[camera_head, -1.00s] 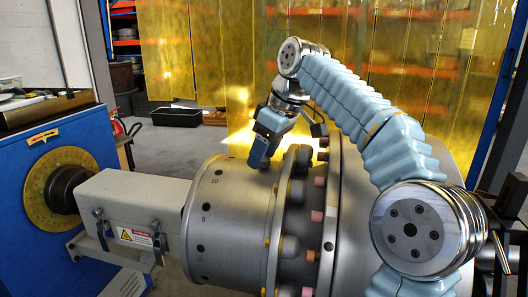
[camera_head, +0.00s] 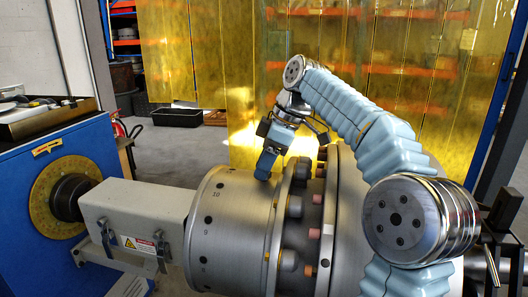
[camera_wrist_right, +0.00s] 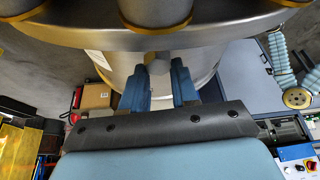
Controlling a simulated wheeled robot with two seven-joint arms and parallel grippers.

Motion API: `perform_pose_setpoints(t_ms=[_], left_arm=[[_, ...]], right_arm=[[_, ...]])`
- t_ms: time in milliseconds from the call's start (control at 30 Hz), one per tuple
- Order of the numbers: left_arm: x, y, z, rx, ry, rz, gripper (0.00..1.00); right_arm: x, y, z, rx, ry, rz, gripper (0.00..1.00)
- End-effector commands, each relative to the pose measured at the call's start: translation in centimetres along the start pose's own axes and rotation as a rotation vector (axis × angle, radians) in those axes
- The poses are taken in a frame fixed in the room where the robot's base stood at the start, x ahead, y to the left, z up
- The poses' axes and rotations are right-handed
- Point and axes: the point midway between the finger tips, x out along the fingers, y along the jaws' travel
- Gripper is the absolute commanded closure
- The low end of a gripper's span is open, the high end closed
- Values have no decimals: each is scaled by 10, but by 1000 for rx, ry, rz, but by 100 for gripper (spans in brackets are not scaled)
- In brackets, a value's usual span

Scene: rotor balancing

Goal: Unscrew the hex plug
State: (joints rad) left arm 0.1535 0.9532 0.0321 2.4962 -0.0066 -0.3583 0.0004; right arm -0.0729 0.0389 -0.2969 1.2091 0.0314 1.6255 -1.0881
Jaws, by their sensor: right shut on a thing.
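The rotor's grey drum (camera_head: 228,245) lies across the middle of the head view, with numbered holes such as 9 and 10. My right gripper (camera_head: 264,172) points down at the top of the drum, close to the bolted flange. In the right wrist view its two blue fingers (camera_wrist_right: 159,86) stand on either side of a small grey hex plug (camera_wrist_right: 158,63) at the drum, and the gripper is shut on it. The plug is hidden behind the fingers in the head view. My left gripper is not in view.
The flange (camera_head: 283,225) with several bolts and pink-ended pins stands just right of the gripper. A beige shaft housing (camera_head: 130,208) with clamps joins the drum to the blue machine (camera_head: 25,175). A yellow strip curtain (camera_head: 390,100) hangs behind.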

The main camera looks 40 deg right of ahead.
Motion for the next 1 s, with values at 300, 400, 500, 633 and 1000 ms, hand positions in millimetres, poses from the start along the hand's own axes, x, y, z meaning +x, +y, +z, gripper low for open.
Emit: perform_pose_setpoints(t_ms=[300, 400, 500, 633, 1000], left_arm=[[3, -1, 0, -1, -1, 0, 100], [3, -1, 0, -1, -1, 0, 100], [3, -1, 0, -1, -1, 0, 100], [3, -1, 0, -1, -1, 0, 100], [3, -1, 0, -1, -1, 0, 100]], right_arm=[[-3, 0, -2, -58, 1, -23, 100], [-7, 1, -3, -58, 1, -21, 100], [-10, 1, -5, -58, 1, -22, 100], [-14, 1, -6, -57, 1, -21, 100], [-27, 2, -12, -56, 1, -20, 100]])
